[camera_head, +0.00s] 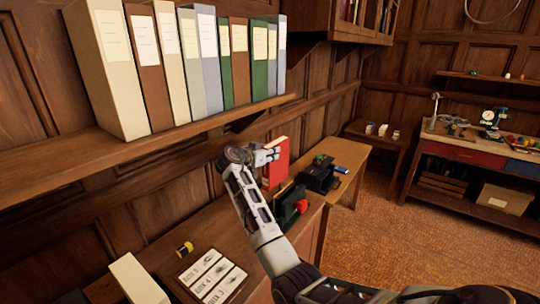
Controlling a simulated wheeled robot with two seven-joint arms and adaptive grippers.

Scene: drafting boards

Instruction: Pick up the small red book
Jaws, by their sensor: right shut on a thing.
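The small red book (276,164) stands upright above the far part of the wooden table below the shelf. My right gripper (268,157) is at the book's upper left edge and is shut on it. My right arm comes up from the bottom of the view and hides part of the table. I cannot tell whether the book's lower edge touches anything. My left gripper does not show.
A shelf (45,178) with several binders runs along the left wall, close above my right gripper. A black device (320,174) and a dark green object (290,205) stand near the book. A white-labelled board (213,277) lies on the near table. Open floor (385,225) is at right.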

